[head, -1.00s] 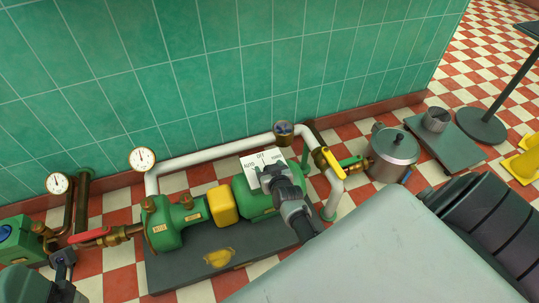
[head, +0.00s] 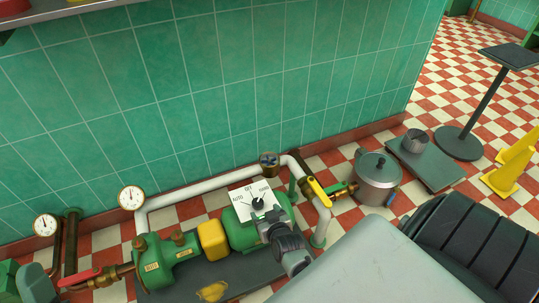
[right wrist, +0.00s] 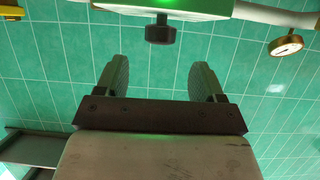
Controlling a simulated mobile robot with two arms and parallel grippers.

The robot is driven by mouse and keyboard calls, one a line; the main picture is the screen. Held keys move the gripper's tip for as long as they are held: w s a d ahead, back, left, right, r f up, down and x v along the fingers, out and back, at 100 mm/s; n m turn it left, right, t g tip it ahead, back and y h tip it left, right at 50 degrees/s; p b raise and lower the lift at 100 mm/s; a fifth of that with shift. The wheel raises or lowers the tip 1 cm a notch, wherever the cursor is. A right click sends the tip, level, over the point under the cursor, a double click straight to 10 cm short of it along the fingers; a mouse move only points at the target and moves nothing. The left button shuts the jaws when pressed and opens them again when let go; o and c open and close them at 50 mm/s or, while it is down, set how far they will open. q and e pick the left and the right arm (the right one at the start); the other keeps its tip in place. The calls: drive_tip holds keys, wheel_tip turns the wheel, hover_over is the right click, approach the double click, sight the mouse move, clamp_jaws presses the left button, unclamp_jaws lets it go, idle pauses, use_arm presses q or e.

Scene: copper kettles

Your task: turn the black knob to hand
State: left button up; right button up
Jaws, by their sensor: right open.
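The black knob (head: 258,204) sits on a white switch plate (head: 242,211) on the green pump set. The plate reads AUTO at left, OFF at top and HAND at right; the knob's exact pointing is too small to tell. In the right wrist view the knob (right wrist: 160,29) stands out from the panel's edge at the top. My right gripper (head: 268,222) is just below the knob in the head view, partly over the plate's lower part. In the wrist view its two fingers (right wrist: 160,80) are apart, with nothing between them and the knob beyond. My left gripper cannot be made out.
A yellow-handled valve (head: 318,192) and white pipe (head: 205,187) lie close around the switch. A red-handled valve (head: 80,279) and gauges (head: 131,198) are at left. A steel pot (head: 377,181) stands right. Green tiled wall (head: 250,90) rises behind.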

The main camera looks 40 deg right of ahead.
use_arm(q)
drive_tip(key=shift+w+f+g+y+p, duration=0.3)
drive_tip(key=shift+w+f+g, duration=0.3)
drive_tip(key=shift+f+g, duration=0.25)
drive_tip(key=shift+w+f+g+y+p, duration=0.2)
drive_tip(key=shift+w+f+g+y, duration=0.2)
drive_tip(key=shift+w+f+g, duration=0.45)
use_arm(e)
drive_tip(key=shift+v, duration=1.55)
use_arm(q)
drive_tip(key=shift+s+r, duration=0.1)
drive_tip(key=shift+s, duration=0.15)
